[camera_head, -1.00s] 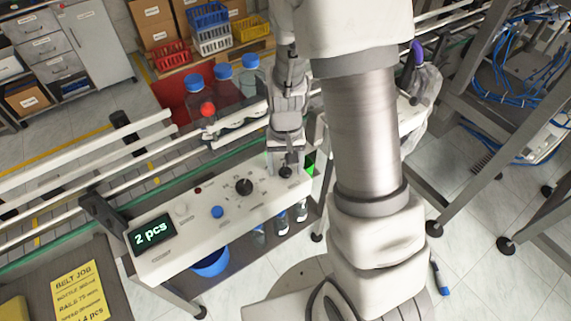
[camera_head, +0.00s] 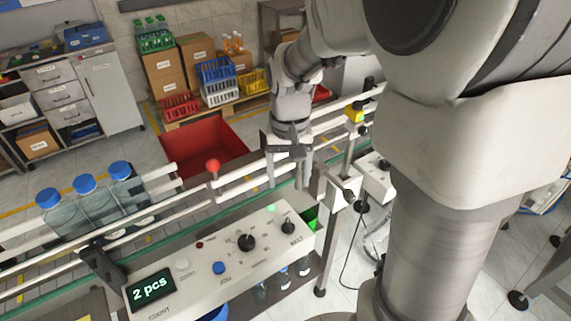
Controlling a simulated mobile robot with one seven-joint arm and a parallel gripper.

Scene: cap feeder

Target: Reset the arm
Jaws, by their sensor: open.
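My gripper (camera_head: 288,178) hangs from my arm near the middle of the picture, above the right end of the control panel and in front of the rails. Its two fingers point down and stand apart, with nothing seen between them. The control panel (camera_head: 205,272) carries knobs, buttons and a display (camera_head: 151,290) reading "2 pcs". A black knob (camera_head: 246,242) sits at its middle and another (camera_head: 288,227) near its right end. My upper arm fills the right side of the view.
Bottles with blue caps (camera_head: 84,184) stand on the conveyor at the left. White rails (camera_head: 237,190) run along it, with a red ball knob (camera_head: 213,166) above. A red bin (camera_head: 204,146) is behind the rails. Crates and boxes stand farther back. A small white box (camera_head: 374,178) is right of my gripper.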

